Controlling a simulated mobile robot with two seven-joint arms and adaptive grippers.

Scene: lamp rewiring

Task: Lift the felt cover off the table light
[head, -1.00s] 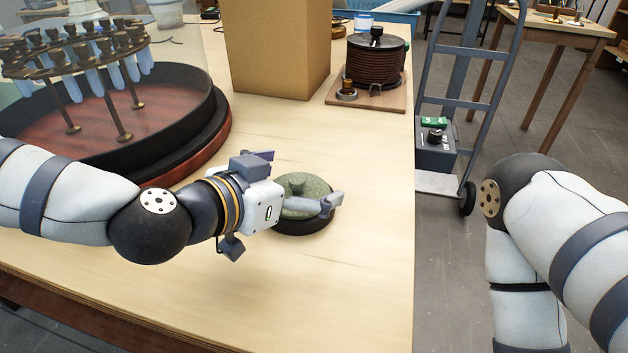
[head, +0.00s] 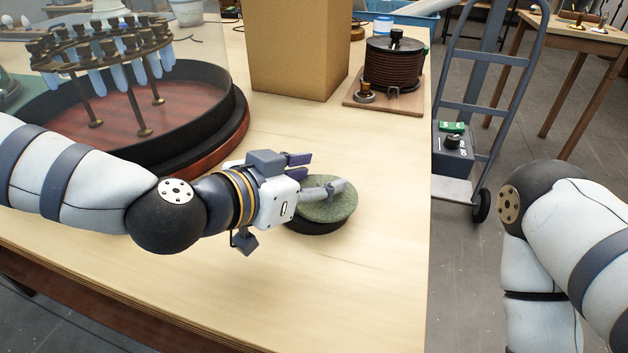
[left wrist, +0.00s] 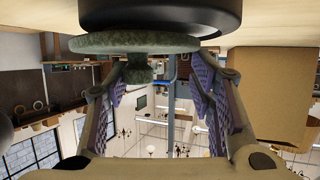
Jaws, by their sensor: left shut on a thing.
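The felt cover (head: 331,207) is a round grey-green disc on top of the dark round table light (head: 314,226). It looks shifted and slightly raised against the light's dark body; I cannot tell whether they still touch. My left gripper (head: 318,174) is at the cover's top, shut on its knob, which the gripper hides in the head view. In the left wrist view, the cover (left wrist: 120,43) and its knob (left wrist: 138,72) show between the padded fingers, below the dark light body (left wrist: 160,16). My right gripper is out of view.
A round dark-walled stand (head: 190,148) with a ring of hanging blue pieces is at the left. A cardboard box (head: 300,50) and a dark coil on a board (head: 393,65) stand at the back. The table front is clear. A hand truck (head: 480,105) stands at the right.

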